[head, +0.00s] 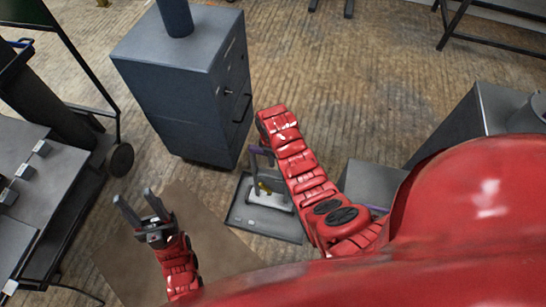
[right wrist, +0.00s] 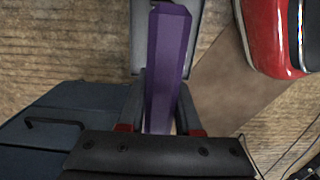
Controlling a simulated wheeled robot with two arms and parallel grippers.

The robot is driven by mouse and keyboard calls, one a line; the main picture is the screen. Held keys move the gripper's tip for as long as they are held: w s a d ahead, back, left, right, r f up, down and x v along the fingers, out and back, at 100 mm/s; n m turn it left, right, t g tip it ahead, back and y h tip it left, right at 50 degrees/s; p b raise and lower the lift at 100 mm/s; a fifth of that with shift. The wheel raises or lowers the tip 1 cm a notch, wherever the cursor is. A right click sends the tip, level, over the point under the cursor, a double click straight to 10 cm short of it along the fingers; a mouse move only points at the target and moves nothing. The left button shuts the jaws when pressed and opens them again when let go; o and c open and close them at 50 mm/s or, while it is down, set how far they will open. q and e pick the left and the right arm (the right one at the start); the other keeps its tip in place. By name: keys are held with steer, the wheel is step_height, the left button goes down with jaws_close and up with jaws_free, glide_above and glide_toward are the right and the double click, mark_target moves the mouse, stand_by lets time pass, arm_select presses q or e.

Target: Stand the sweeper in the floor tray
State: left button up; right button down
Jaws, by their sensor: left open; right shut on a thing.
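The sweeper's purple handle (right wrist: 168,65) runs up between the fingers of my right gripper (right wrist: 161,105), which is shut on it. In the head view, a bit of purple (head: 260,152) shows beside my right forearm, which hides most of that gripper. The dark grey floor tray (head: 268,224) lies below. A pale block with a yellow part (head: 266,198) shows over the tray. I cannot tell whether it touches the tray's bottom. My left gripper (head: 136,197) is open and empty above a brown mat, left of the tray.
A blue-grey cabinet (head: 180,85) stands just behind and left of the tray. A grey bench (head: 30,190) with small parts is at the left, with a wheeled frame (head: 118,160) beside it. A grey box (head: 372,182) is right of my right arm.

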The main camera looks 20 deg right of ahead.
steer(key=c, duration=0.6)
jaws_free()
steer(key=shift+r, duration=0.1)
steer(key=shift+o, duration=0.4)
steer(key=r, duration=0.4)
steer(key=r+p, duration=0.1)
steer(key=r, duration=0.4)
steer(key=shift+w+a+r, duration=0.15)
steer(key=shift+w+r, duration=0.05)
steer(key=shift+r, duration=0.1)
step_height(320, 180, up, 8)
steer(key=p, duration=0.7)
steer(key=shift+a+f, duration=0.15)
steer(key=shift+w+f, duration=0.1)
